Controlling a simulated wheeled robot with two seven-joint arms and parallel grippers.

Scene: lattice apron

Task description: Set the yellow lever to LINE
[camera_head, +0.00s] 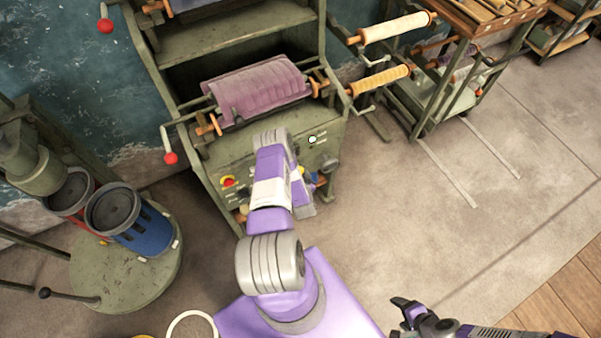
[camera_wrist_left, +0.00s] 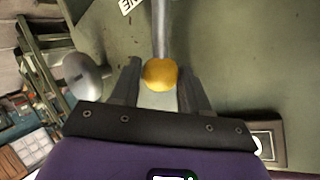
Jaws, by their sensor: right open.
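The yellow lever is a metal rod with a round yellow knob (camera_wrist_left: 160,74) in the left wrist view. The knob sits between the fingertips of my left gripper (camera_wrist_left: 160,82), with a finger close on each side; I cannot tell whether they press on it. A partly cut-off white label (camera_wrist_left: 131,5) with dark letters is beside the rod at the top edge. In the head view my left arm hides much of the green machine's front panel (camera_head: 325,147), and its gripper is by the panel. My right gripper (camera_head: 404,308) is open and empty, low at the right, away from the machine.
The panel has a red button (camera_head: 228,181) left of my arm. A purple-wrapped roller (camera_head: 255,88) lies above the panel, with a red-knobbed crank (camera_head: 170,158) at left. A blue bucket (camera_head: 140,228) stands at left. The floor at right (camera_head: 440,230) is clear.

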